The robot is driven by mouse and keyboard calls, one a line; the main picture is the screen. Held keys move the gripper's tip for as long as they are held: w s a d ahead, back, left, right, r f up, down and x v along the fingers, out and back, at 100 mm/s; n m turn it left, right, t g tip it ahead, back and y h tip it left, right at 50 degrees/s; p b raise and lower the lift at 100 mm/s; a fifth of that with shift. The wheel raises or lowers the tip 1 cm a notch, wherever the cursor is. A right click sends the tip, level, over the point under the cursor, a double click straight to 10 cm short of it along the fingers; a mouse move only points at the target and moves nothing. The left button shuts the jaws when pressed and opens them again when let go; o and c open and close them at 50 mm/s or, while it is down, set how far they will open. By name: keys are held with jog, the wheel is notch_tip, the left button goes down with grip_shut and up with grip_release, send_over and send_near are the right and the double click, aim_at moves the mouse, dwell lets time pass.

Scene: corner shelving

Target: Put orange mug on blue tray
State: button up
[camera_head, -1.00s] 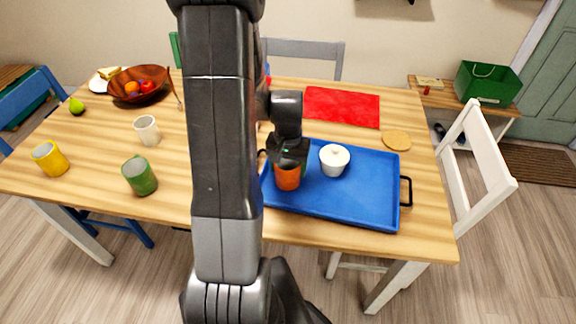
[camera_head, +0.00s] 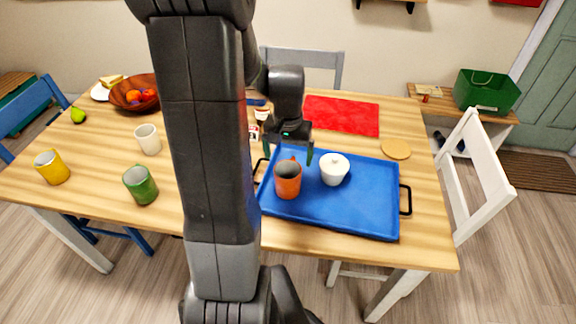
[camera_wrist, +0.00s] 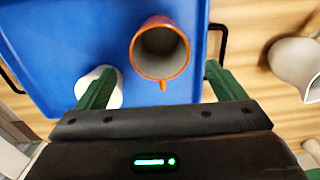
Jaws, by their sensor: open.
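The orange mug (camera_head: 288,181) stands upright on the left part of the blue tray (camera_head: 345,215). In the wrist view the mug (camera_wrist: 161,50) shows its grey inside, with the tray (camera_wrist: 60,30) around it. My gripper (camera_head: 289,154) is open and empty, above and behind the mug in the head view. In the wrist view its green fingers (camera_wrist: 158,80) are spread wide apart, with the mug beyond them and not held.
Green (camera_head: 140,184), yellow (camera_head: 51,167) and white (camera_head: 148,139) mugs stand to the left. A fruit bowl (camera_head: 127,100), a red mat (camera_head: 342,116) and a round coaster (camera_head: 396,148) lie farther back.

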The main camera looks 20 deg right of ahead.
notch_tip(320, 180, up, 4)
jog(key=shift+f, duration=0.2)
